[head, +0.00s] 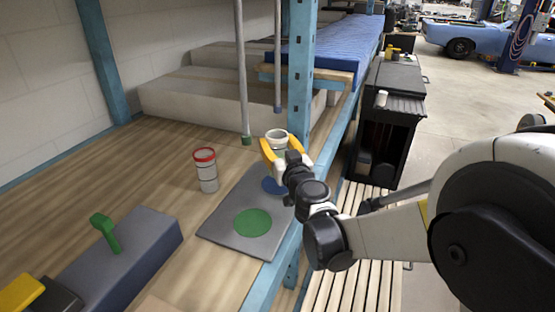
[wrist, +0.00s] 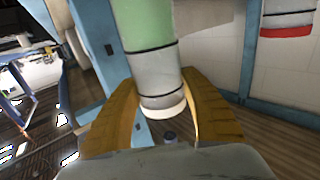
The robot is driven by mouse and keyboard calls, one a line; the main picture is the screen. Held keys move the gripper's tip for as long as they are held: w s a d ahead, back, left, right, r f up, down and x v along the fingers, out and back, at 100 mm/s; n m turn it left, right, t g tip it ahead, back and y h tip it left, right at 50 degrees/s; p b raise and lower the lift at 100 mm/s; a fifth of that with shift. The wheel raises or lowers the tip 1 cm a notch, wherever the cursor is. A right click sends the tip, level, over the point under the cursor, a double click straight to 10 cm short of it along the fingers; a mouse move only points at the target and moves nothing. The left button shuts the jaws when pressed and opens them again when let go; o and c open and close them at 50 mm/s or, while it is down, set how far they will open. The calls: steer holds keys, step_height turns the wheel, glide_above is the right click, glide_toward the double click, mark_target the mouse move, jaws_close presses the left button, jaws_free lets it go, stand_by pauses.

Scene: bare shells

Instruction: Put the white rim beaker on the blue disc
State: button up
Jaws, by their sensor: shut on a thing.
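The white rim beaker (head: 277,134) is between the yellow fingers of my gripper (head: 274,147). In the wrist view the beaker (wrist: 155,75) shows a grey body, dark bands, a green section and a white rim. My gripper (wrist: 162,90) is shut on it. The blue disc (head: 270,187) lies on the grey mat (head: 222,225), just below the gripper in the head view and partly hidden by it. The beaker's lower end is hidden in the head view, so I cannot tell whether it touches the disc.
A red rim beaker (head: 207,172) stands on the wooden bench left of the mat. A green disc (head: 253,222) lies on the mat. A grey block with a green handle (head: 105,232) is at the front left. A blue post (head: 300,75) rises close behind my gripper.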

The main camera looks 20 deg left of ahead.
mark_target(278, 154)
steer(key=shift+f+b, duration=0.95)
steer(key=shift+f, duration=0.95)
steer(key=shift+f, duration=0.1)
steer(key=shift+f, duration=0.15)
steer(key=o, duration=1.2)
steer(key=shift+d+r, duration=0.1)
steer(key=shift+r, duration=0.25)
steer(key=p+v, duration=0.2)
steer(key=v, duration=1)
steer(key=shift+f, duration=0.1)
